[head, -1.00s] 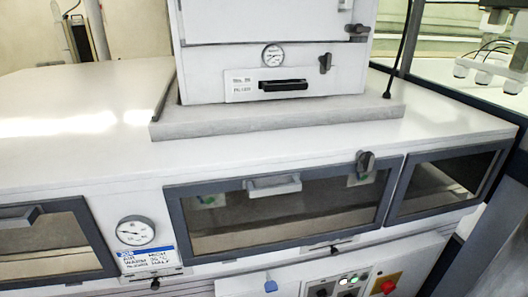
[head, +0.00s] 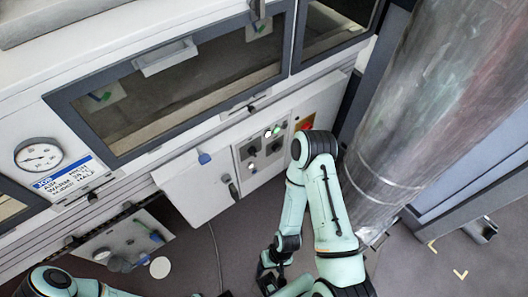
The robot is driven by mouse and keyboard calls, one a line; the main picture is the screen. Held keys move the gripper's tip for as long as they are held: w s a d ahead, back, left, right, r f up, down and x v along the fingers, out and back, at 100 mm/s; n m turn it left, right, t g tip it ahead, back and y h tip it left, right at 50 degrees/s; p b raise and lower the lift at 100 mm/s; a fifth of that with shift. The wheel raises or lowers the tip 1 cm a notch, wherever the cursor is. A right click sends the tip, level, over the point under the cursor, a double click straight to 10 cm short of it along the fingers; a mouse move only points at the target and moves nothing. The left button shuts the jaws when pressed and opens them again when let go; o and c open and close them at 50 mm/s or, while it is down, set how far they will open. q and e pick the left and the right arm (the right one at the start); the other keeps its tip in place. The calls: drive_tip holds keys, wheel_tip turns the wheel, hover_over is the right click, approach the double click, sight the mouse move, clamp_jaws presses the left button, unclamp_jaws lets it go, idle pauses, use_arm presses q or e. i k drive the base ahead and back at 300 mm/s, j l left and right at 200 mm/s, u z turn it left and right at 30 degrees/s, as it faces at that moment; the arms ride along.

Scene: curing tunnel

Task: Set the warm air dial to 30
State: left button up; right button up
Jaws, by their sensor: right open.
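A control panel (head: 262,151) on the front of the white machine carries two small dark knobs, a left one (head: 251,150) and a right one (head: 275,146), with lit green buttons above. Their scale marks are too small to read, and I cannot tell which is the warm air dial. A round gauge (head: 38,155) sits at the left above a blue and white label plate (head: 70,180) that mentions warm air. My right gripper (head: 268,279) is low at the bottom middle, open, well below the panel and apart from it. Part of my left arm shows bottom left; its gripper is out of view.
A red switch on a yellow plate (head: 305,122) is right of the panel. A windowed door (head: 170,57) with a pale handle is above. A large metal cylinder (head: 425,100) stands close on the right. A lower box with blue levers (head: 125,240) is at bottom left.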

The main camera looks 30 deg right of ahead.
sight(276, 147)
drive_tip(key=z, duration=1.3)
drive_tip(key=i+j+u, duration=0.15)
drive_tip(key=u, duration=0.2)
drive_tip(key=i+j+u, duration=0.2)
drive_tip(key=u, duration=0.15)
